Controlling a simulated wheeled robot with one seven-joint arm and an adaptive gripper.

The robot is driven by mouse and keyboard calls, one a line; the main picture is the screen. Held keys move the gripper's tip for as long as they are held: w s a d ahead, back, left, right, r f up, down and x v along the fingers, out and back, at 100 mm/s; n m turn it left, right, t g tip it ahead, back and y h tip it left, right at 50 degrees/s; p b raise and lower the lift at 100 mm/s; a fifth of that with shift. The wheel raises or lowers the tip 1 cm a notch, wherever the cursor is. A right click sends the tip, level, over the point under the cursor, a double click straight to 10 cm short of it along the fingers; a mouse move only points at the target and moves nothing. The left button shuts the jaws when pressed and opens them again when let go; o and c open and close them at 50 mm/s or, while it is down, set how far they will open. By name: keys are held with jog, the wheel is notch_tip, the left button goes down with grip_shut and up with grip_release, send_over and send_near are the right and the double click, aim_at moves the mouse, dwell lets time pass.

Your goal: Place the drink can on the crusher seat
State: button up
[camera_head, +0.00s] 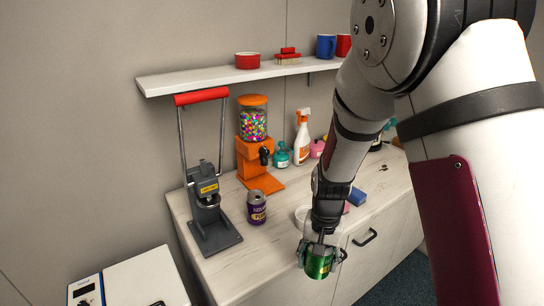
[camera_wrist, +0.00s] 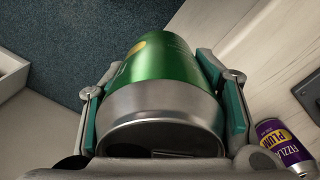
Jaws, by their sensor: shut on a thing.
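My gripper (camera_head: 321,256) is shut on a green drink can (camera_head: 318,265) and holds it in front of the counter's front edge. In the wrist view the green can (camera_wrist: 162,85) fills the space between the two finger pads, its silver end toward the camera. The can crusher (camera_head: 208,205) stands at the left end of the counter, grey with a red handle bar (camera_head: 201,96) raised. Its seat (camera_head: 209,202) is low on the frame, with no can seen on it. A purple can (camera_head: 257,207) stands upright on the counter right of the crusher; it also shows in the wrist view (camera_wrist: 282,143).
An orange candy dispenser (camera_head: 253,143), a spray bottle (camera_head: 301,137) and small bottles stand along the back of the counter (camera_head: 240,255). A white dish (camera_head: 302,215) is partly behind my gripper. A shelf (camera_head: 210,79) hangs above. A white box (camera_head: 135,283) is at lower left.

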jog(key=w+d+n, duration=0.3)
jog(key=w+d, duration=0.4)
jog(key=w, duration=0.1)
jog(key=shift+w+d+r+n, duration=0.35)
jog(key=shift+w+r+n, duration=0.05)
jog(key=shift+r, duration=0.05)
jog(key=shift+f, duration=0.1)
